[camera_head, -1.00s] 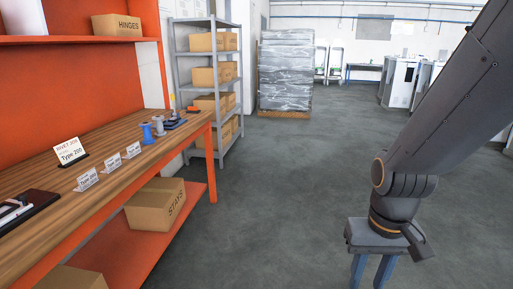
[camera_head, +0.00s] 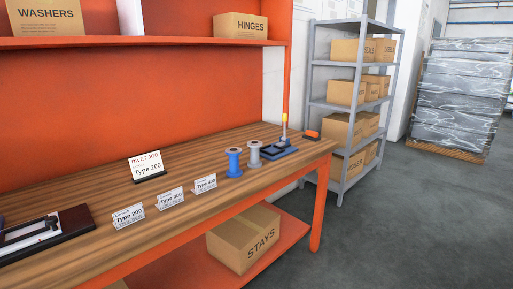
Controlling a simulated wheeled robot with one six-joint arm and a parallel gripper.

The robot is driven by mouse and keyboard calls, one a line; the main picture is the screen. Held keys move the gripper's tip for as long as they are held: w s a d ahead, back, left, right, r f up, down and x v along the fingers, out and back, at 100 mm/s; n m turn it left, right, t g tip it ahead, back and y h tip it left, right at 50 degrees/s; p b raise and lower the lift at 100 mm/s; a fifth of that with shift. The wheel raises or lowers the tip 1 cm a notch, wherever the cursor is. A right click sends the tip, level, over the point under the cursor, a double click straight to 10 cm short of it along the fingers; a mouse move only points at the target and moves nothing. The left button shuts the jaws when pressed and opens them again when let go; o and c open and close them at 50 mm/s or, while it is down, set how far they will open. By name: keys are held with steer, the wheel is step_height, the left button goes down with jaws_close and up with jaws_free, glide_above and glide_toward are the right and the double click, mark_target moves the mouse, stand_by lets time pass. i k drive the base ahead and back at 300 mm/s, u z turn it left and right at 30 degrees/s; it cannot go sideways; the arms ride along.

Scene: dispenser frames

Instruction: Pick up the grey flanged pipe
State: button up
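The grey flanged pipe (camera_head: 254,154) stands upright on the wooden workbench (camera_head: 205,210), toward its right end. A blue flanged pipe (camera_head: 234,162) of similar shape stands close on its left, nearer the front edge. A dark blue fixture (camera_head: 280,150) with a yellow-topped upright part is just to the right of the grey pipe. My gripper is out of view, so its state does not show.
Small sign cards (camera_head: 170,198) line the bench front, with a "RIVET JOB" card (camera_head: 147,166) behind. An orange shelf (camera_head: 140,44) with boxes hangs above. A STAYS box (camera_head: 243,238) sits below.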

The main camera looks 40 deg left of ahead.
mark_target(254, 162)
steer(key=u, duration=0.65)
steer(key=i, duration=1.55)
steer(key=u, duration=0.95)
